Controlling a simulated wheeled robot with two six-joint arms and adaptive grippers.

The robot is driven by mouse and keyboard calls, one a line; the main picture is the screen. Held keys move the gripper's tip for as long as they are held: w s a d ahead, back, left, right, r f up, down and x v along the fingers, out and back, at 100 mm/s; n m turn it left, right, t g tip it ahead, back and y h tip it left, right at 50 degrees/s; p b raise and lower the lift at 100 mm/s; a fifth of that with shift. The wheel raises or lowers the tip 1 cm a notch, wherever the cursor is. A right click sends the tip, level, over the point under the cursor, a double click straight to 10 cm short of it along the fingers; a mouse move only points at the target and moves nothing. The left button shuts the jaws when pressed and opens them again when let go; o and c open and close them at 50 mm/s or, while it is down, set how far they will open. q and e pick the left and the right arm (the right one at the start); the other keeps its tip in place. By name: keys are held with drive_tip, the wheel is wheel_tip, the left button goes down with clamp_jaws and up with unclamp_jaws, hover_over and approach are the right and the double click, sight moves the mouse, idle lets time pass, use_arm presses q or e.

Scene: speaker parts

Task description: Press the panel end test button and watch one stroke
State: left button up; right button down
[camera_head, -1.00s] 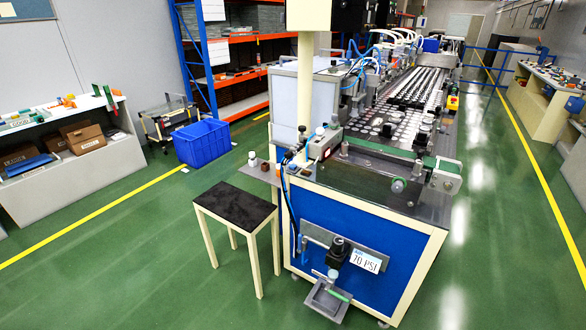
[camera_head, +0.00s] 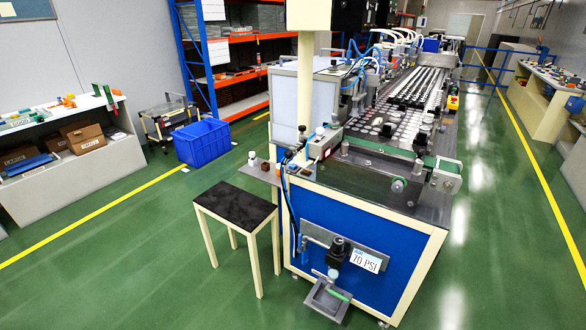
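The blue-fronted machine (camera_head: 362,243) stands in the middle, its long conveyor bed (camera_head: 414,100) running away from me with rows of small parts on it. A small grey control box (camera_head: 326,147) sits on its near left corner, with a white knob on top and a small red spot on its end face. Small knobs (camera_head: 264,165) stand on a side ledge to its left. Which of these is the panel end test button is too small to tell. Neither of my grippers is in view.
A black-topped stool (camera_head: 236,212) stands left of the machine's front. A pedal-like tray (camera_head: 327,300) sticks out low at its front, below a "70 PSI" label (camera_head: 365,261). A blue bin (camera_head: 202,142) stands behind left. Green floor is open at left and right.

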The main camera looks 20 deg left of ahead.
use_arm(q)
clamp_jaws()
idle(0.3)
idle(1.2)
